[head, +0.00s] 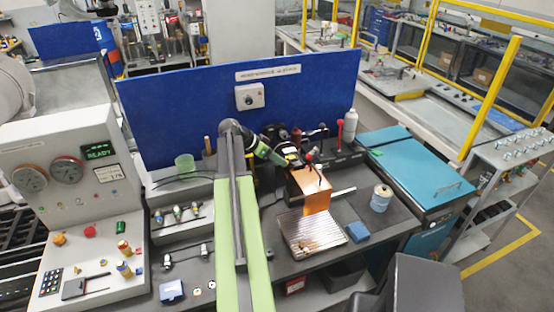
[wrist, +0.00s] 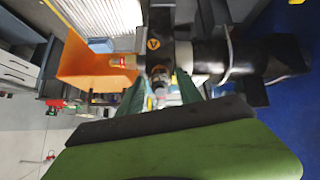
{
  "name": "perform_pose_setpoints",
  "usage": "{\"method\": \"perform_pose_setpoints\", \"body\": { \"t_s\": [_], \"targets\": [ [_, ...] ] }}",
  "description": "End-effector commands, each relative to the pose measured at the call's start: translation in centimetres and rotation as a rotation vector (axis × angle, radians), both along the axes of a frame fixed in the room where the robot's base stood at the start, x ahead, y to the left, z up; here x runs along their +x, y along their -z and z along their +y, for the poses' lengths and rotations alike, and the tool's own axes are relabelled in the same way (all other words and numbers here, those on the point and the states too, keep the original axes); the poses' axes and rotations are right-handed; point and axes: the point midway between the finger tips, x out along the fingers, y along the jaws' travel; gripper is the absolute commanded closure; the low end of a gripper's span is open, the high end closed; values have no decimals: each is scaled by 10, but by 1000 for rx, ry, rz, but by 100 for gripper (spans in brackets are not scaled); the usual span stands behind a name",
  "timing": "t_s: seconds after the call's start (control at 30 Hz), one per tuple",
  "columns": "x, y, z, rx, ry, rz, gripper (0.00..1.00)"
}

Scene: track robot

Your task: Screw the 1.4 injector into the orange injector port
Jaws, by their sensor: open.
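My gripper (head: 309,160) is at the black fixture on the bench, beside an orange box-like part (head: 317,198). In the wrist view, my open gripper (wrist: 161,92) has its green fingers on either side of a small silver, clear-looking piece (wrist: 160,90), possibly an injector. The piece sits at the black fixture body (wrist: 160,58), which carries an orange triangle mark (wrist: 153,43). I cannot read a 1.4 label, nor tell how far the piece is seated. A brass and red fitting (wrist: 123,62) lies to the left, in front of the orange part (wrist: 85,65).
Several small injector-like parts (head: 178,213) stand on a grey rack at left. A blue panel (head: 200,105) closes off the back.

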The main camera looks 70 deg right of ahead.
Motion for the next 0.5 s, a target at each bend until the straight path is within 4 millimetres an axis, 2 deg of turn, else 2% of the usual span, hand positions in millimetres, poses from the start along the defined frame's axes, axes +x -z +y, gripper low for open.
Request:
{"method": "perform_pose_setpoints", "body": {
  "t_s": [0.1, 0.2, 0.5],
  "targets": [
    [0, 0, 0, 111, -144, 91, 58],
    [0, 0, 0, 165, -213, 135, 58],
    [0, 0, 0, 187, -240, 152, 58]
  ]
}}
